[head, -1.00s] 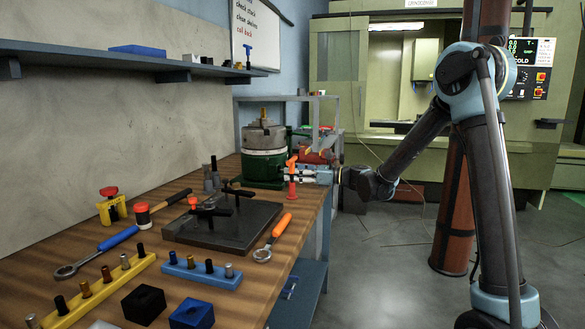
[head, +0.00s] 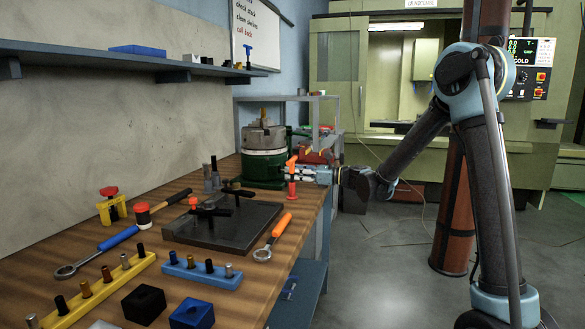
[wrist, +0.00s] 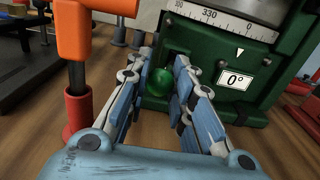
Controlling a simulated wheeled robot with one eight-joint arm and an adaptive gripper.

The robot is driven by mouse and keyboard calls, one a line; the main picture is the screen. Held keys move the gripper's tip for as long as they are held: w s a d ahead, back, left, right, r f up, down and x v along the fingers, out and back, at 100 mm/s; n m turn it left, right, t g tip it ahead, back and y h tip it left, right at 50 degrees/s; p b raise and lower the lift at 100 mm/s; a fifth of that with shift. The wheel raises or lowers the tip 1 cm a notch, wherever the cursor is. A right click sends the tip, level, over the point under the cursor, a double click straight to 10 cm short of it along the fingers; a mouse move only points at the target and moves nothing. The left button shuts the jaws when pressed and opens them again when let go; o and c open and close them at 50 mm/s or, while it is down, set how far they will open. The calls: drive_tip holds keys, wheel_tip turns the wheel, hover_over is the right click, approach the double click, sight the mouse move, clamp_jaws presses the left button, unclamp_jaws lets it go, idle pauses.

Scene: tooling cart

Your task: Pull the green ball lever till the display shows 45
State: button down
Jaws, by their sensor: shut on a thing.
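The green ball (wrist: 160,82) of the lever sits between my fingers in the wrist view, in front of the dark green base of the rotary unit. My gripper (wrist: 159,100) is shut on it. The display (wrist: 236,79) is a white plate on that base and reads 0°. Above it, a white scale ring (wrist: 225,22) shows 330 and 0, with a small white pointer below. In the head view, my gripper (head: 305,173) reaches from the right to the green base (head: 262,170); the ball is hidden there.
An orange-and-red upright post (wrist: 78,80) stands close left of my fingers. A black plate with clamps (head: 222,228), an orange-handled wrench (head: 272,238) and several blocks lie nearer on the bench. The floor to the right is open.

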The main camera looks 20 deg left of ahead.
drive_tip(key=shift+w+d, duration=0.1)
drive_tip(key=shift+w, duration=0.75)
drive_tip(key=shift+w, duration=0.7)
drive_tip(key=shift+w+a, duration=0.35)
drive_tip(key=shift+w, duration=0.4)
drive_tip(key=shift+s, duration=0.1)
